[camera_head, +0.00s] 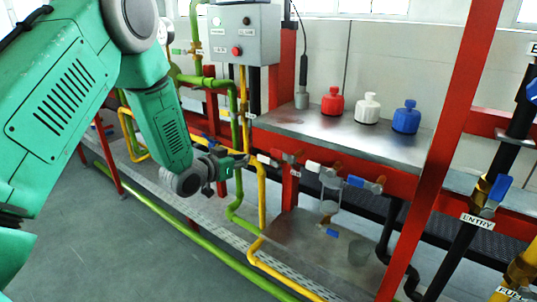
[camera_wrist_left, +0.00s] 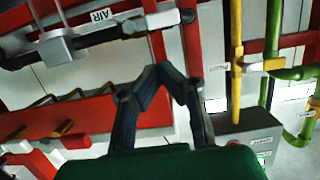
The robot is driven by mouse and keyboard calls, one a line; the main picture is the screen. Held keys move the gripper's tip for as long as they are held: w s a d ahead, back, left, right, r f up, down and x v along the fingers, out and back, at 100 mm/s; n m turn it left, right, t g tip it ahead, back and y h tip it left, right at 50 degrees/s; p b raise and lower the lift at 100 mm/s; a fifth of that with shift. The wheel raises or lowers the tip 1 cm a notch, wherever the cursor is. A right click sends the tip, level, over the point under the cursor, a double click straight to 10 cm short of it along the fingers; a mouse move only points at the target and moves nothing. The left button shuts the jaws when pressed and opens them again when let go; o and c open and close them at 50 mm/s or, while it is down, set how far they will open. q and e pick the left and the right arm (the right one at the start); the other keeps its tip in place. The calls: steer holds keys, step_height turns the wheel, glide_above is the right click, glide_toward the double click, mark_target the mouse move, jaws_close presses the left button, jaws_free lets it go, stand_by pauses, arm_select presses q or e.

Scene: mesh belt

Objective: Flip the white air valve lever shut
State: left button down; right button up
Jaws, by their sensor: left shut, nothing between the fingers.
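In the left wrist view, the white lever (camera_wrist_left: 150,23) lies along a dark pipe beside a white label reading AIR (camera_wrist_left: 100,15). My left gripper (camera_wrist_left: 164,68) is shut and empty, its two dark fingers meeting at the tips just below the lever in the picture. A clear touch between tips and lever cannot be told. In the head view, my left gripper (camera_head: 238,162) is at the pipework, close to a small white part (camera_head: 264,159) at the left of the row of valves. My right gripper is not in view.
Yellow pipe (camera_head: 244,105) and green pipe (camera_head: 233,100) run beside my gripper. A grey control box (camera_head: 260,55) hangs above. Red (camera_head: 333,103), white (camera_head: 367,108) and blue (camera_head: 406,118) bottles stand on a metal shelf. A red post (camera_head: 440,160) rises at right.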

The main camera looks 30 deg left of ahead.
mark_target(268, 161)
arm_select(q)
steer(key=b+x, duration=0.1)
steer(key=x, duration=0.9)
steer(key=shift+a+f+b, duration=0.2)
steer(key=shift+a+b, duration=0.05)
steer(key=shift+b, duration=0.15)
steer(key=shift+s+a+f, duration=0.1)
steer(key=shift+a, duration=0.1)
steer(key=shift+d+n, duration=0.15)
steer(key=shift+n, duration=0.15)
